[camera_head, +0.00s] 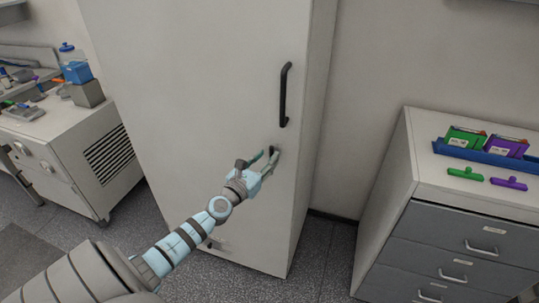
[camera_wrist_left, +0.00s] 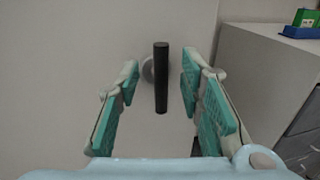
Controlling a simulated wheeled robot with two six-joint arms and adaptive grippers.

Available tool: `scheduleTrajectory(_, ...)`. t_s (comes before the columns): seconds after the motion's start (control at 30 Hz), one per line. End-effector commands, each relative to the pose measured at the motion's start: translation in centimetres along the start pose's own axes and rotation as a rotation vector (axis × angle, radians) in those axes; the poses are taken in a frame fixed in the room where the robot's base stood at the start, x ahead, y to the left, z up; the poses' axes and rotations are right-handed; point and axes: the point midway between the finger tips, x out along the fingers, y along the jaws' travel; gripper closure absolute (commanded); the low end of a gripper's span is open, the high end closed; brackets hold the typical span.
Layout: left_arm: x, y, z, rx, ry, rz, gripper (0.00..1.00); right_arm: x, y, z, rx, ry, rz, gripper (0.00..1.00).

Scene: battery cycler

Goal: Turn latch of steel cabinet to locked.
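The tall steel cabinet (camera_head: 200,80) stands in the middle of the head view with its door shut. A long black handle (camera_head: 285,95) is fixed upright near the door's right edge. Below it is the small black latch (camera_head: 271,151), partly hidden by my gripper. In the left wrist view the latch (camera_wrist_left: 161,80) is a dark upright bar on a round grey base. My left gripper (camera_head: 262,160) is open at the latch. Its teal finger pads stand on both sides of the bar, with gaps showing on each side. My right gripper is not in view.
A grey drawer cabinet (camera_head: 430,190) stands at the right, with a blue tray (camera_head: 480,155) and green and purple items on top. A white bench unit (camera_head: 70,130) with a vent stands at the left. Floor (camera_head: 325,250) shows between the cabinets.

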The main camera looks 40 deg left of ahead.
Motion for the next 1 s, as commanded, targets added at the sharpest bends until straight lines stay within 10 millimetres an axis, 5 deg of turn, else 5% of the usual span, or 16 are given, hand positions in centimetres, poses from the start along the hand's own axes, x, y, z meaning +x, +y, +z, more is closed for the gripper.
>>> scheduleTrajectory(0.17, 2.1, 0.1, -0.2, -0.002, 0.0, 0.001, 0.66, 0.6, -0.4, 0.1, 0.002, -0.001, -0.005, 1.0)
scheduleTrajectory(0.43, 2.4, 0.0, -0.1, -0.001, 0.001, 0.0, 0.66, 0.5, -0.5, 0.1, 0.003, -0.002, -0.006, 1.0)
scheduleTrajectory(0.67, 2.3, 0.0, -0.1, -0.002, 0.001, 0.001, 1.0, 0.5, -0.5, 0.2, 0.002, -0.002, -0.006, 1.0)
scheduleTrajectory(1.0, 2.3, 0.0, -0.2, -0.019, -0.003, 0.001, 1.0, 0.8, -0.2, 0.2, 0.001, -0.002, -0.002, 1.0)
